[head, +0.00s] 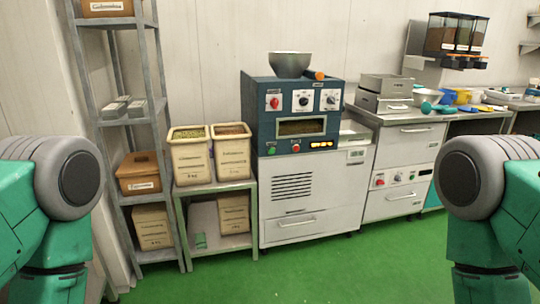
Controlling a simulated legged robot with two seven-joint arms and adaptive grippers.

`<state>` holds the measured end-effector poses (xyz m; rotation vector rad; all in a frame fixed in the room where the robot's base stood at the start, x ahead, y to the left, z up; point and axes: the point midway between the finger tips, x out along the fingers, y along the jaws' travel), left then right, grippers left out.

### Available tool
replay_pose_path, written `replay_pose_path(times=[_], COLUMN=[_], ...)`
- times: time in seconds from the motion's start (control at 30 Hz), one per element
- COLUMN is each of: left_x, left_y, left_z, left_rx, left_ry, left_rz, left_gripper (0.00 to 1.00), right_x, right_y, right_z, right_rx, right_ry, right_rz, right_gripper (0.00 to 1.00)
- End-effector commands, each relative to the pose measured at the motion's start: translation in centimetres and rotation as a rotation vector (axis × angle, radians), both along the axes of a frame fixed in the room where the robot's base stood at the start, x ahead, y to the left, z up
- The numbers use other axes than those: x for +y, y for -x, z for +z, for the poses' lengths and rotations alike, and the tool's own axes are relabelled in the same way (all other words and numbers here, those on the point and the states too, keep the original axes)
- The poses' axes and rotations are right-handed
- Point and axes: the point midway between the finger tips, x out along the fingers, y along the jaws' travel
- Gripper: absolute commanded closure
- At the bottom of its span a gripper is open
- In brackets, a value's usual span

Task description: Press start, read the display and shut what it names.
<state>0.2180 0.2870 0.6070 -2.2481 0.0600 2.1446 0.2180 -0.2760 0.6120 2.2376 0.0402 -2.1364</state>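A machine with a dark blue upper panel (261,128) and a white lower body (340,192) stands in the middle of the head view. Its orange display (320,145) is lit, but the characters are too small to read. A green button (270,151) and a red button (296,148) sit left of the display, below a small window (302,127). A red knob (274,102) and two dials are above. The lower body has a vent and a drawer front (295,224) that looks closed. Neither gripper is in view; only my upper arms show at both sides.
A metal bowl (289,64) tops the machine. Right of it stands a white drawer cabinet (405,160) with metal boxes (385,86) and teal scoops on its counter. Labelled bins (190,157) on a low stand and a grey shelf rack (125,121) are left. The green floor ahead is clear.

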Motion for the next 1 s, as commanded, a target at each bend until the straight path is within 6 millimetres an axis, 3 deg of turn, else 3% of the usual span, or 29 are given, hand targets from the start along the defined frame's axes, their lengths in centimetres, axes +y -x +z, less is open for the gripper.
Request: replay_pose_path(times=[0.27,0.4,1.0], left_x=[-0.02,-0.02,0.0], left_y=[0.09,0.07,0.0], left_z=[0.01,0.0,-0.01], left_rx=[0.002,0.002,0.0], left_ry=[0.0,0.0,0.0], left_rz=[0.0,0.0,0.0], left_gripper=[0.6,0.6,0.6], right_x=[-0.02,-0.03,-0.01], right_y=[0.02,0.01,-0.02], right_z=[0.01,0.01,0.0], right_rx=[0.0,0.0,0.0], right_ry=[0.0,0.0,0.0], right_rz=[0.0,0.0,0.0], right_gripper=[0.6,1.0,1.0])
